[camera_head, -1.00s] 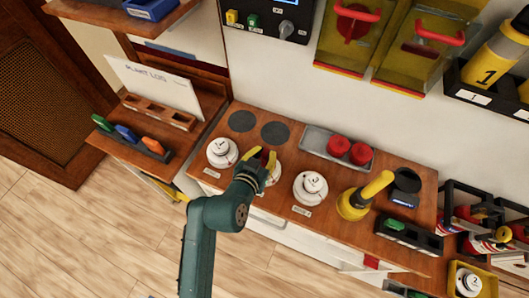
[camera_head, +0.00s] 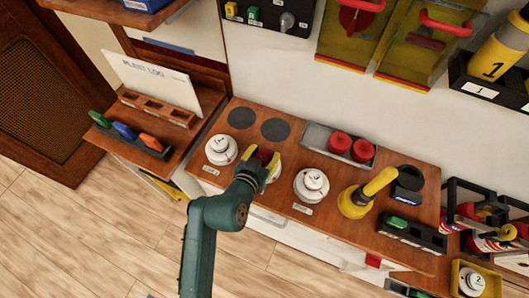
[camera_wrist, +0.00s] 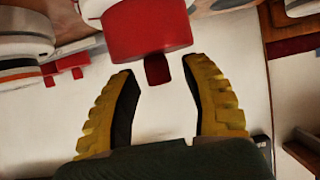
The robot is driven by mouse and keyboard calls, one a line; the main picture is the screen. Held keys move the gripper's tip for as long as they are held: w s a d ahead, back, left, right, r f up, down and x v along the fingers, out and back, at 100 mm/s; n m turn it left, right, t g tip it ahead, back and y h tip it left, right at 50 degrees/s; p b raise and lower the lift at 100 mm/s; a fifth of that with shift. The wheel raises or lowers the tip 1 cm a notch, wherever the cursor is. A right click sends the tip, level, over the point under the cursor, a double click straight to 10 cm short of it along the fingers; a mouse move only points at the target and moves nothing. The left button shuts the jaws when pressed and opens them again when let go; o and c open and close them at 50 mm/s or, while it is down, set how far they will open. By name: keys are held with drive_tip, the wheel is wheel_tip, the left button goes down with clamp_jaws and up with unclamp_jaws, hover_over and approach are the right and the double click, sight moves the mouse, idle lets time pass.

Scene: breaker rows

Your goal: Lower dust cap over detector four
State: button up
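A red dust cap (camera_wrist: 150,28) with a small dark red knob shows in the wrist view, against a white detector body (camera_wrist: 95,8). It appears to sit over that detector; the seam is only partly visible. In the head view the cap (camera_head: 264,153) shows as a bit of red between my fingers, and the white detector (camera_head: 276,172) is mostly hidden by my gripper (camera_head: 261,158). My gripper (camera_wrist: 160,72) is open, its yellow fingertips on either side of the knob with gaps at both sides. The detector's number is hidden.
White detectors stand at left (camera_head: 221,150) and right (camera_head: 312,185) on the wooden counter. Two red caps (camera_head: 352,147) sit in a grey tray (camera_head: 316,134). A yellow-handled tool (camera_head: 367,194) stands further right. Two dark round pads (camera_head: 258,124) lie bare behind.

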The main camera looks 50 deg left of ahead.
drive_tip(key=v, duration=1.2)
idle(0.4)
